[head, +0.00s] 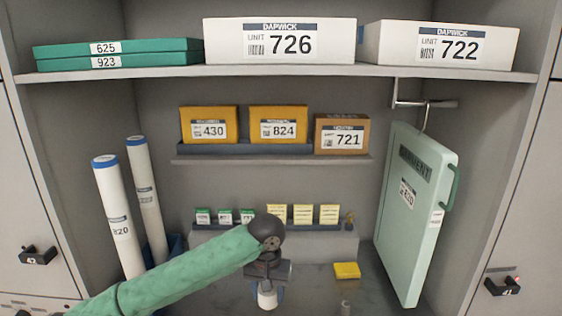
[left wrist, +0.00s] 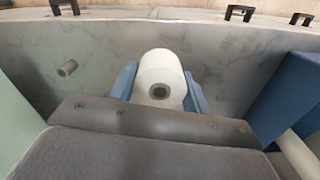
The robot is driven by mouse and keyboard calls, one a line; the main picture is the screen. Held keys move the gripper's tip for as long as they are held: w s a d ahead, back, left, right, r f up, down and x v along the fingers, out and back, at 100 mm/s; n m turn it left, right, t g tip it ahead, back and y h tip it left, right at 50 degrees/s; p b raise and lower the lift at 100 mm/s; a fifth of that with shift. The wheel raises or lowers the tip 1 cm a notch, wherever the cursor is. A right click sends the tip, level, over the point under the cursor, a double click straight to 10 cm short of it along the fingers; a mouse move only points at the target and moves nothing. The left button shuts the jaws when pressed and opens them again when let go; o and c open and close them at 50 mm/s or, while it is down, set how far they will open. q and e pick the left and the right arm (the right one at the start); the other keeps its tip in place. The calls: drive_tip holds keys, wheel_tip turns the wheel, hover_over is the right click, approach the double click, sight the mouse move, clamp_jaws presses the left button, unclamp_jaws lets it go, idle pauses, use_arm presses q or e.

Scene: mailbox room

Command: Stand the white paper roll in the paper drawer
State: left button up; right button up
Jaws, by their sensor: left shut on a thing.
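The white paper roll (left wrist: 160,75) is held between the blue fingers of my left gripper (left wrist: 162,92) in the left wrist view. Its round end with a dark core hole faces the camera. In the head view my left gripper (head: 268,287) points down near the bottom middle, and the lower part of the white roll (head: 266,300) shows under it, above the grey counter. The gripper is shut on the roll. I cannot make out the paper drawer for sure; dark handles (left wrist: 238,13) show along the top of the left wrist view. My right gripper is not in view.
Tall white tubes (head: 113,215) stand in a blue bin (head: 176,246) at the left. A green garment bag (head: 413,215) hangs at the right. A yellow block (head: 346,270) and a small grey stub (head: 346,308) are on the counter. Shelves with boxes (head: 278,40) are above.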

use_arm(q)
drive_tip(key=s+a+f+n, duration=0.1)
drive_tip(key=a+f, duration=0.3)
drive_tip(key=a, duration=0.4)
drive_tip(key=s+a+f+n, duration=0.1)
drive_tip(key=s+a+f, duration=0.2)
drive_tip(key=a, duration=0.6)
drive_tip(key=shift+a+f, duration=0.15)
drive_tip(key=shift+f, duration=0.25)
